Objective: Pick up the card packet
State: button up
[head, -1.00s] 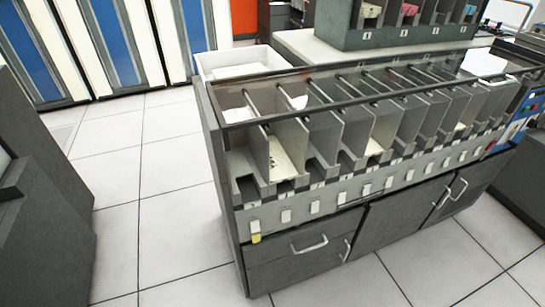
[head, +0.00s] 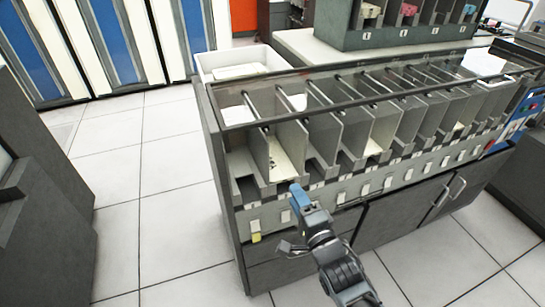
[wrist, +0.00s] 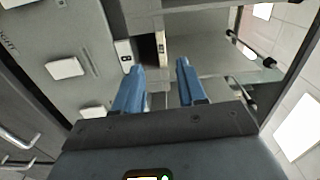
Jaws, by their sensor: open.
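My gripper (head: 296,194) is in front of the grey card sorter (head: 262,225), low in the head view, near the front edge of its left pockets. Its two blue fingers are apart with nothing between them in the wrist view (wrist: 160,70). A cream card packet (head: 282,160) lies in the second pocket from the left, just behind and above the gripper. Other cream cards (head: 374,147) lie in a middle pocket, and more (head: 458,127) lie further right. I cannot make out a packet clearly in the wrist view.
Thin upright dividers (head: 326,138) separate the pockets, with rods and a clear cover above. A white bin (head: 205,66) stands behind the sorter's left end. A rack (head: 400,36) with coloured packets stands at the back. White floor is free on the left.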

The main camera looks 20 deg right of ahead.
aim_at(283, 172)
jog(key=shift+w+r+m, duration=0.2)
jog(key=shift+w+m, duration=0.1)
jog(key=shift+w, duration=0.75)
jog(key=w+b, duration=0.1)
jog(key=w, duration=0.6)
jog(key=shift+w+f, duration=0.15)
jog(key=shift+w, duration=0.05)
grip_shut()
